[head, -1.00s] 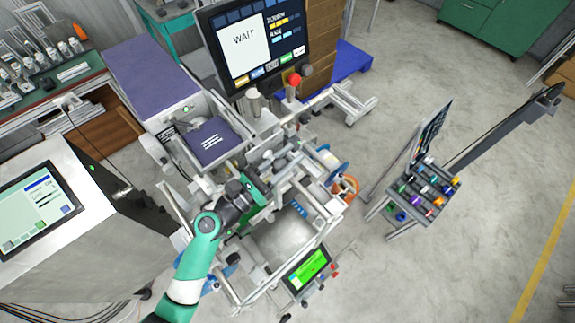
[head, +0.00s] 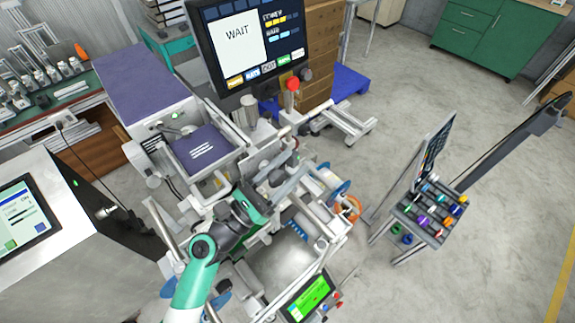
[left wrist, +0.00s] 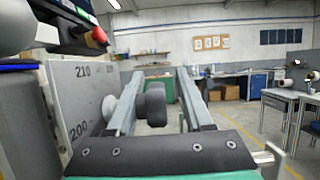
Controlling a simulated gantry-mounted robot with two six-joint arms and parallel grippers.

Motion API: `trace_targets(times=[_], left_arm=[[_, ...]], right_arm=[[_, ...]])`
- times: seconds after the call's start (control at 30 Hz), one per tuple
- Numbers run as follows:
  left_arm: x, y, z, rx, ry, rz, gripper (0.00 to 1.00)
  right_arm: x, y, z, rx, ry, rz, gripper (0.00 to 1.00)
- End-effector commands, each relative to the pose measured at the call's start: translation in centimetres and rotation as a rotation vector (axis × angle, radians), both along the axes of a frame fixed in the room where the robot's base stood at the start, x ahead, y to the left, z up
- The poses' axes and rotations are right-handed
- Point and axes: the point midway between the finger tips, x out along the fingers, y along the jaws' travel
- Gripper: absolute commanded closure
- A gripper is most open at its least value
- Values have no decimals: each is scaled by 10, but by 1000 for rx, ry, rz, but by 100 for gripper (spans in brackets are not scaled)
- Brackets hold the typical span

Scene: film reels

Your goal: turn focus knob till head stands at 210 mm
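My left gripper (head: 287,184) reaches into the machine's middle in the head view. In the left wrist view its two grey fingers (left wrist: 160,112) are apart. A dark, rounded knob (left wrist: 152,104) shows between them, nearer the left finger, with a gap to the right one. I cannot tell whether it touches a finger. A paler round part (left wrist: 110,104) is just left of it. A grey scale plate (left wrist: 62,92) marked 210 and 200 stands at left; I cannot make out a pointer on it. The knob is hard to single out in the head view. My right gripper is in no view.
A monitor (head: 238,35) reading WAIT stands over the machine, with a red button (head: 292,84) at its lower right. A small green screen (head: 308,295) is at the front. A stand with coloured items (head: 430,212) is at right.

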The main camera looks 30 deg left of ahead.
Motion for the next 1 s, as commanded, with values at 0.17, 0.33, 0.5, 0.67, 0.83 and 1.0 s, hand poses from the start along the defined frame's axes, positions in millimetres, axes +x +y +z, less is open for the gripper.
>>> trace_targets(times=[0.17,0.33,0.5,0.67,0.83,1.0], left_arm=[[0,1,-2,0,3,3,49],[-7,5,-6,0,5,6,49],[-36,17,-20,0,6,8,49],[-69,30,-34,-1,6,7,49],[-93,39,-43,0,4,5,49],[-101,41,-44,0,2,2,49]], right_arm=[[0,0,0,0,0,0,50],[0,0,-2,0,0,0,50],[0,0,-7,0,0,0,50],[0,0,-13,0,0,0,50],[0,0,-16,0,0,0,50],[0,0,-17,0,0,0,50]])
